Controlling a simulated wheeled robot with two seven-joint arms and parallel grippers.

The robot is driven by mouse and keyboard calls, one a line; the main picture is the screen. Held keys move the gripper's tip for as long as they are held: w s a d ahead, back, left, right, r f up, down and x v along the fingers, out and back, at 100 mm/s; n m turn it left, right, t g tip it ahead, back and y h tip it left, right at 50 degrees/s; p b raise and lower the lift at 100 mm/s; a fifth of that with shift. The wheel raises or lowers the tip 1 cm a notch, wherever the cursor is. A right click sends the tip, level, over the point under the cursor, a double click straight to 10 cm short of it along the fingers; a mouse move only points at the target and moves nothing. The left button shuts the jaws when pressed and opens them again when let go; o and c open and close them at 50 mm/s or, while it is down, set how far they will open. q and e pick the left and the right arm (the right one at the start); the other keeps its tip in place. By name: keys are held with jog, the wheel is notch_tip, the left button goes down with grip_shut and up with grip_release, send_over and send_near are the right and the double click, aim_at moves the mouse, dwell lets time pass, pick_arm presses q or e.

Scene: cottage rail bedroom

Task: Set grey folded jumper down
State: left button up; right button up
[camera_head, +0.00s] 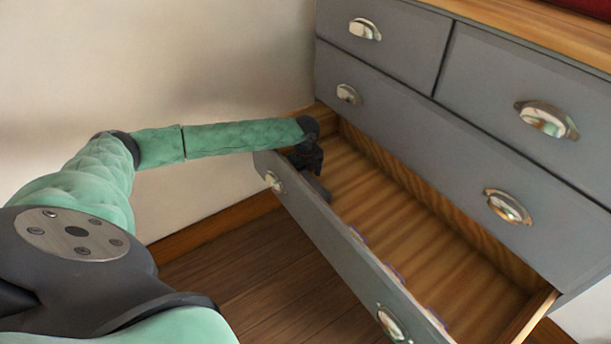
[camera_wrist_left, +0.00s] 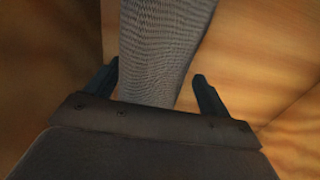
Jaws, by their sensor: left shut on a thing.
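The grey folded jumper (camera_wrist_left: 163,45) shows in the left wrist view as a grey knitted strip running up between the fingers. My left gripper (camera_wrist_left: 157,78) is shut on it, with one dark finger on each side. In the head view my left gripper (camera_head: 310,165) reaches down into the far left end of the open drawer (camera_head: 385,195). There I cannot make out the jumper, which is hidden by the gripper and the drawer front. I cannot tell whether the jumper touches the drawer floor. My right gripper is not in view.
The grey chest of drawers (camera_head: 400,95) stands at the right, its upper drawers shut. A pale wall (camera_head: 200,65) is close behind my arm.

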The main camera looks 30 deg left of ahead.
aim_at(306, 172)
pick_arm(q)
jog(key=shift+f, duration=0.1)
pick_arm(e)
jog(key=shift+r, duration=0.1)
pick_arm(q)
jog(key=o, duration=0.9)
jog(key=shift+o, duration=0.5)
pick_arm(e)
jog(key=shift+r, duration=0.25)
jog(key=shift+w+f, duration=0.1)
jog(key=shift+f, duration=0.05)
pick_arm(q)
notch_tip(306, 172, up, 12)
jog(key=shift+f, duration=0.2)
jog(key=shift+r, duration=0.35)
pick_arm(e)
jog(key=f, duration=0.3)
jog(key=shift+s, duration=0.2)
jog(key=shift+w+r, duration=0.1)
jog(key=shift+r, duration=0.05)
